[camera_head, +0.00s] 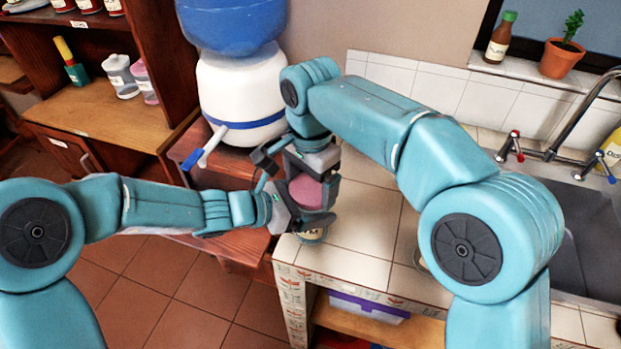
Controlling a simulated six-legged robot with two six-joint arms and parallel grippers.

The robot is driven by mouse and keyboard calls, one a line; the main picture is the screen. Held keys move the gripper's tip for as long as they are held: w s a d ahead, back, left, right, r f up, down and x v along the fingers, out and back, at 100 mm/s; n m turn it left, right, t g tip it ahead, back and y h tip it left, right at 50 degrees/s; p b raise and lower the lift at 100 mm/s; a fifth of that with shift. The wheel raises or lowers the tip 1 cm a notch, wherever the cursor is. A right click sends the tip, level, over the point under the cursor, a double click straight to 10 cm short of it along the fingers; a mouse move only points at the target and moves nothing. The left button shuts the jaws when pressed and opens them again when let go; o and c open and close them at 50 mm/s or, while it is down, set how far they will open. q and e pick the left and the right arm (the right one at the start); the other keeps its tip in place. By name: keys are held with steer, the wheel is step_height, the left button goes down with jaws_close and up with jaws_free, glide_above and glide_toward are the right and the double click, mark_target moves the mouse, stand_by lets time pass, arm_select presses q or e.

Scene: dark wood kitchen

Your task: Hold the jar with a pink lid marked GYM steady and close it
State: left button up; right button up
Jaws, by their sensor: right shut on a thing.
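The pink lid (306,191) shows between the fingers of my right gripper (309,185), which reaches down from above and is shut on it. The jar (313,237) is mostly hidden below; only a small part of its lower side shows, near the counter's left front corner. My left gripper (301,219) reaches in from the left at the jar, just below the lid. Its fingers are partly hidden, so I cannot tell whether they are shut on the jar. The GYM marking is not readable, and I cannot tell how the lid sits on the jar.
The tiled counter (361,222) has clear room right of the jar. A sink (585,240) with a faucet (560,145) lies further right. A water dispenser (235,95) stands behind the grippers. A sauce bottle (500,40) and potted plant (562,57) stand on the sill.

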arm_select(q)
steer(key=c, duration=0.6)
arm_select(e)
steer(key=shift+a+f, duration=0.1)
steer(key=shift+f, duration=0.1)
steer(key=m, duration=0.6)
steer(key=shift+a+m, duration=0.1)
steer(key=shift+m, duration=0.3)
steer(key=o, duration=0.8)
steer(key=shift+w, duration=0.1)
steer(key=shift+r, duration=0.15)
steer(key=shift+r, duration=2.2)
